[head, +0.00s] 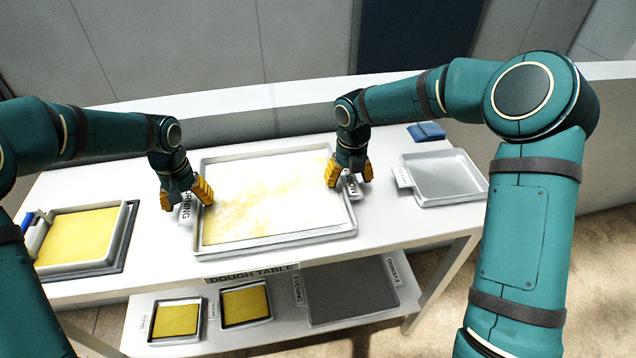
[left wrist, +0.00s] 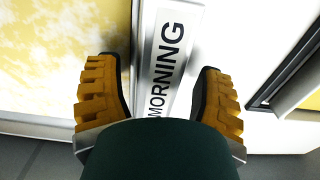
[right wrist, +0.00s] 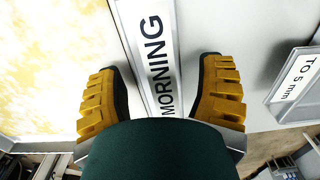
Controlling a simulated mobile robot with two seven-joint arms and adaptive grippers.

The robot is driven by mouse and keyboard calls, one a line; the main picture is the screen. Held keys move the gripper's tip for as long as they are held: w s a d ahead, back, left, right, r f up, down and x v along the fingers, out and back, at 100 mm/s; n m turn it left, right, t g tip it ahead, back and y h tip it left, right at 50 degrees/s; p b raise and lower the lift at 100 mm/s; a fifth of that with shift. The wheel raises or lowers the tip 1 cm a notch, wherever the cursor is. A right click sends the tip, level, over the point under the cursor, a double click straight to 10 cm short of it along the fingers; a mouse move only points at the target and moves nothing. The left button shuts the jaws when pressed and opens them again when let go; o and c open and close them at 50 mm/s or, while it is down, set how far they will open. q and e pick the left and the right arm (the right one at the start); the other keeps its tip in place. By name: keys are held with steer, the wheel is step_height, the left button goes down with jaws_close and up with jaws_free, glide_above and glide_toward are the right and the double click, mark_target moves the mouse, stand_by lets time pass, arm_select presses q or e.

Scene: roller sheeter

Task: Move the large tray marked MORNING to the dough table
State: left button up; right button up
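The large tray (head: 278,243) is shallow and grey, with a pale, yellow-mottled sheet inside. It lies on the white table (head: 160,262) whose front sign reads DOUGH TABLE (head: 252,272). White labels reading MORNING are at its left end (left wrist: 168,60) and right end (right wrist: 152,50). My left gripper (head: 187,198) is at the left end, its fingers apart on either side of the label. My right gripper (head: 350,176) is at the right end, also with fingers apart astride the label. Gaps show between fingers and label in both wrist views.
A yellow-filled tray (head: 80,268) stands at the table's left. A smaller grey tray (head: 445,178) is at the right, with a blue item (head: 427,131) behind. The lower shelf (head: 285,327) holds two small yellow-filled trays and a large grey EVENING tray (head: 350,290).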

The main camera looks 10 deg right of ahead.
arm_select(q)
step_height(320, 180, up, 12)
arm_select(e)
step_height(320, 180, up, 12)
stand_by(0.9)
arm_select(q)
steer(key=shift+s+f, duration=0.1)
arm_select(e)
steer(key=shift+s+f, duration=0.1)
stand_by(0.3)
